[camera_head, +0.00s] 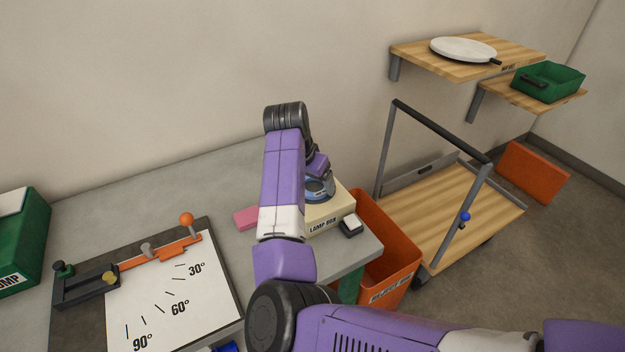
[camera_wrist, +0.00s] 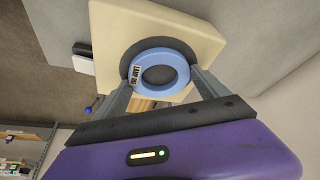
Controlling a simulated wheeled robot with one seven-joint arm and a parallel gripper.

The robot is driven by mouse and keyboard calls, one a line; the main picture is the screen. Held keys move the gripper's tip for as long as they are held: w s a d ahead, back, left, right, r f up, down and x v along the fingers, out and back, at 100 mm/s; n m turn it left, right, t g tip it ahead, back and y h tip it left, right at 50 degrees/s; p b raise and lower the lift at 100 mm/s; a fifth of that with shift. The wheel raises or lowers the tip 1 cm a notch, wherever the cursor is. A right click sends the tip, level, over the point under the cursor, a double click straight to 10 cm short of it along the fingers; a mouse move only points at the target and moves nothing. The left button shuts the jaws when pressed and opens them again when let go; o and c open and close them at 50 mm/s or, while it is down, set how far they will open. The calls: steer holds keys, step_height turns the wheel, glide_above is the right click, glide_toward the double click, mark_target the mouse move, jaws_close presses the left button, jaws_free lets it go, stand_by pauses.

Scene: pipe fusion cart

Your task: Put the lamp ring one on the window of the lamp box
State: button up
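The cream lamp box (camera_head: 331,212) stands on the grey table near its right end. In the wrist view, the lamp box (camera_wrist: 112,22) has a round dark window (camera_wrist: 134,52) in its face. The light blue lamp ring one (camera_wrist: 174,57), with a label on its left side, is in front of this window and a little off its centre. My gripper (camera_wrist: 161,76) has one finger at each side of the ring and appears shut on it. In the head view, the ring (camera_head: 318,194) shows partly under my gripper. Whether the ring touches the window is unclear.
A pink block (camera_head: 246,218) lies left of the box, and a small white-topped dark block (camera_head: 351,226) sits before it. An orange bin (camera_head: 392,265) stands beside the table's right end. A wooden cart (camera_head: 450,215) is behind it. An angle board (camera_head: 170,300) lies at left.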

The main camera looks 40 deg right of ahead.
steer(key=shift+o, duration=1.2)
steer(key=shift+r, duration=0.1)
steer(key=b+v, duration=0.2)
steer(key=v, duration=1)
steer(key=shift+a, duration=0.1)
